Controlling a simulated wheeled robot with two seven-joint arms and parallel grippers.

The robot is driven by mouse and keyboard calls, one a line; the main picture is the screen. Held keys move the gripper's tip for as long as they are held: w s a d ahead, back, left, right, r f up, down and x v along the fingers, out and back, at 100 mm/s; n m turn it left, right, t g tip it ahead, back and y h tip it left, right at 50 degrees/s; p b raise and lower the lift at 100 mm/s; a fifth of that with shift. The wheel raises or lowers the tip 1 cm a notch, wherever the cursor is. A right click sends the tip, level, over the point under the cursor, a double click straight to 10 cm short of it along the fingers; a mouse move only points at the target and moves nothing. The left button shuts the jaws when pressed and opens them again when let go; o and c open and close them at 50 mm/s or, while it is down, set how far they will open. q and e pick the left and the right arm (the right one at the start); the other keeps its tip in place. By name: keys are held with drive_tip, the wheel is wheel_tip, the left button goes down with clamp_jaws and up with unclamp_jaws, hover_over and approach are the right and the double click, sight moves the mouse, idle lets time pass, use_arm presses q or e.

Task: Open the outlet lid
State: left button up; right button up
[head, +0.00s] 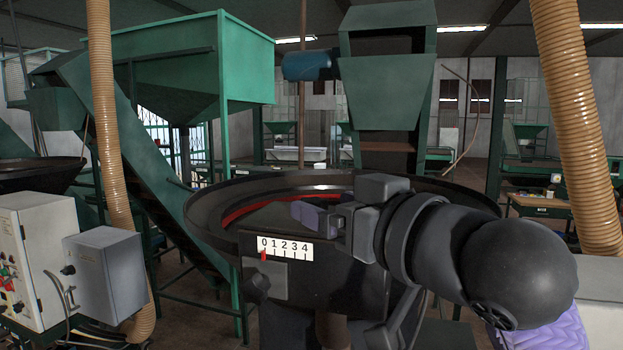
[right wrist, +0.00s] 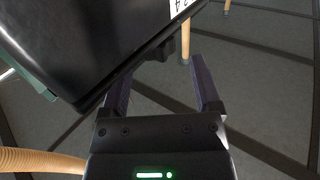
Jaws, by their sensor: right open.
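The black outlet box (head: 335,285) sits at the front of a round dark hopper (head: 210,215). It carries a white scale (head: 286,249) marked 0 to 4, with a red pointer (head: 263,254) at 0. My right gripper (head: 318,213) is at the top of the box, by the hopper rim, its purple fingers partly hidden by its own body. In the right wrist view the gripper (right wrist: 160,75) is open and looks empty, with the black box (right wrist: 95,45) at upper left covering part of one finger. I cannot tell whether they touch. My left gripper is not in view.
A grey control box (head: 103,272) and a white panel (head: 30,255) stand at left. Ribbed tan hoses (head: 112,140) (head: 577,110) hang on both sides. A green chute (head: 390,90) stands behind the hopper. Floor shows below the gripper in the wrist view.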

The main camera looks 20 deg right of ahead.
sight(322, 205)
drive_tip(key=x, duration=0.4)
drive_tip(key=shift+f+p, duration=0.1)
drive_tip(key=shift+p, duration=0.25)
drive_tip(key=shift+s+d, duration=0.15)
drive_tip(key=shift+s, duration=0.05)
drive_tip(key=shift+w, duration=0.15)
clamp_jaws()
idle(0.6)
